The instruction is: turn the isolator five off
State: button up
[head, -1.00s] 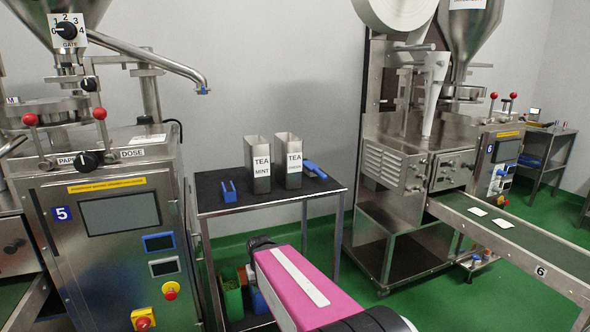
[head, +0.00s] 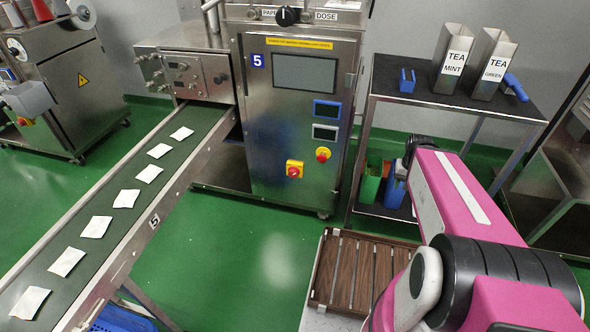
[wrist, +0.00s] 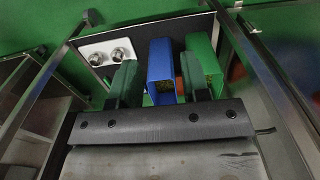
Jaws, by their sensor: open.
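The machine marked 5 (head: 258,60) stands in the upper middle of the head view. Low on its front panel is the isolator, a red rotary knob on a yellow plate (head: 294,169). Its handle angle is too small to read surely. A red round button on a yellow base (head: 323,155) sits just above and right of it. My gripper (wrist: 163,80) is open and empty in the wrist view, with a blue bin (wrist: 161,72) and a green bin (wrist: 204,62) beyond its fingers. The isolator is not seen in the wrist view; my gripper's fingers are not clear in the head view.
A conveyor with white teabags (head: 112,232) runs down the left, its frame marked 5. A steel table (head: 400,92) holds TEA tins and blue pieces; bins stand on its lower shelf. My pink arm fills the lower right. Green floor before the machine is clear.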

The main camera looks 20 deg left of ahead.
aim_at(293, 171)
jog(key=k+j+u, duration=0.4)
jog(key=j, duration=0.3)
jog(key=k+j+u, duration=0.2)
jog(key=k+j, duration=0.1)
jog(key=j, duration=0.05)
